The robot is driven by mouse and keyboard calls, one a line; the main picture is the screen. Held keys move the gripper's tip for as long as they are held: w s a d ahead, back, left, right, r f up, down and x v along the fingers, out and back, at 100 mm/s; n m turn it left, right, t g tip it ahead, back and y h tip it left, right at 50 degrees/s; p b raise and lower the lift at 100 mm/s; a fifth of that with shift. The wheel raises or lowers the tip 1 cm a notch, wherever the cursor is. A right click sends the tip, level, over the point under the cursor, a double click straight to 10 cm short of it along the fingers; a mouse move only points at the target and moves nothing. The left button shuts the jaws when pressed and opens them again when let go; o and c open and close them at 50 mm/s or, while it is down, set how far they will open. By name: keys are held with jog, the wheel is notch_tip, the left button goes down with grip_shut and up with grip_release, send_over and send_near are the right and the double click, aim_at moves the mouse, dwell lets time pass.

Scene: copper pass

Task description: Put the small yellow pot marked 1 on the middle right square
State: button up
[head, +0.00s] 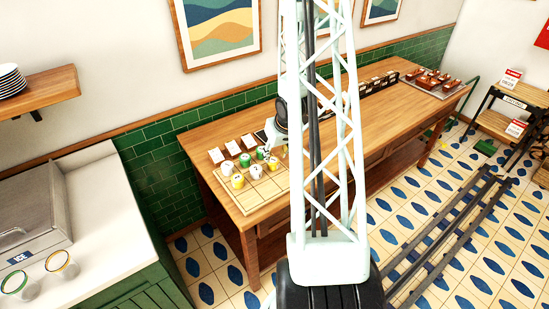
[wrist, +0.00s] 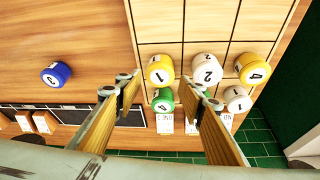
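The yellow pot marked 1 (wrist: 160,70) stands on the back row of the pale squared board (wrist: 160,22), at the end nearest my gripper. The board also shows in the head view (head: 262,198). My gripper (wrist: 163,89) is open, its two fingers apart and empty. In the wrist view, the yellow pot and a green pot (wrist: 162,99) appear between the fingertips, below them. I cannot tell the gap in height. In the head view, my arm's end hangs over the board's back right corner. The squares in front of the pot row look bare.
A white pot marked 2 (wrist: 206,70) and a yellow pot marked 4 (wrist: 253,69) stand beside the yellow pot. A small white pot marked 1 (wrist: 238,99) stands behind them. A blue pot marked 3 (wrist: 56,75) stands apart on the wooden table. Cards (head: 232,147) line the back.

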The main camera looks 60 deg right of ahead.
jog(key=shift+v, duration=2.75)
jog(key=shift+w+a+r, duration=0.1)
jog(key=shift+w, duration=0.05)
